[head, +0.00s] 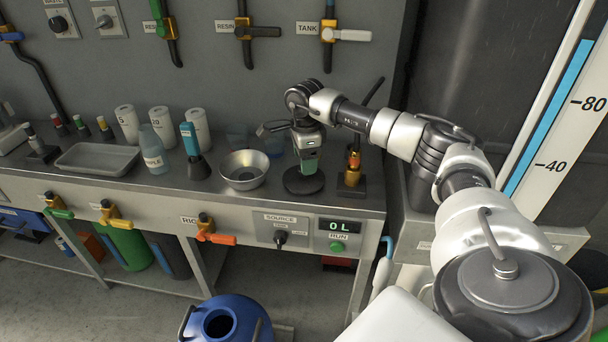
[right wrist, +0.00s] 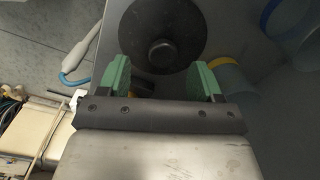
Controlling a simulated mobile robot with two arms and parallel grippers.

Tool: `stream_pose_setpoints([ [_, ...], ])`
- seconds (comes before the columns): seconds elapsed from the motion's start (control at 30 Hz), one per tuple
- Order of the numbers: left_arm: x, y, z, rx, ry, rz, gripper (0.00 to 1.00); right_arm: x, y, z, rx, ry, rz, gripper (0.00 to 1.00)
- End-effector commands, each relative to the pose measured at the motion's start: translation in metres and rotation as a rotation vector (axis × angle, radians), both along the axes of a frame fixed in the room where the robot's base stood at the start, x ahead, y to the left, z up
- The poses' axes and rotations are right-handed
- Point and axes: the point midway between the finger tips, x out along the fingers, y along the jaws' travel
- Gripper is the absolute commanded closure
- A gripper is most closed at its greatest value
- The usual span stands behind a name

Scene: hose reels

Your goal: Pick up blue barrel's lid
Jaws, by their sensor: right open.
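The blue barrel (head: 240,318) stands on the floor at the bottom of the head view, its dark round mouth uncovered. A round black lid with a central knob (head: 303,182) lies on the steel bench. In the right wrist view the lid (right wrist: 188,22) is ahead of the fingers, its knob roughly centred between them. My right gripper (head: 308,166) is over the lid, pointing down, with green fingers. My left gripper is out of view.
A metal bowl (head: 244,169) stands left of the lid. A brass valve on a dark stand (head: 352,172) is close on the right. Bottles, white canisters and a tray (head: 97,159) fill the bench's left. Bare bench lies in front of the bowl.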

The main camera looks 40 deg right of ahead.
Motion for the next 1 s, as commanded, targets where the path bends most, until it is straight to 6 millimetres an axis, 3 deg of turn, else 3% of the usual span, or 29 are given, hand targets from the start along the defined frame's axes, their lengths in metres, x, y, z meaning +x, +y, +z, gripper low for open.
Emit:
stream_pose_setpoints([
  [0.2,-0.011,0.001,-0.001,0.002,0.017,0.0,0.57,0.003,0.0,-0.034,-0.001,0.003,0.0,0.35],
  [0.53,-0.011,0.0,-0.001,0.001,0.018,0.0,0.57,0.003,0.001,-0.041,0.0,-0.001,0.001,0.35],
  [0.9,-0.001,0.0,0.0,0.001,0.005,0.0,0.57,0.004,0.001,-0.041,0.0,-0.001,0.001,0.88],
  [1.0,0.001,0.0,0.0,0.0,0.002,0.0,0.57,0.004,0.001,-0.041,0.0,-0.001,0.001,0.88],
])
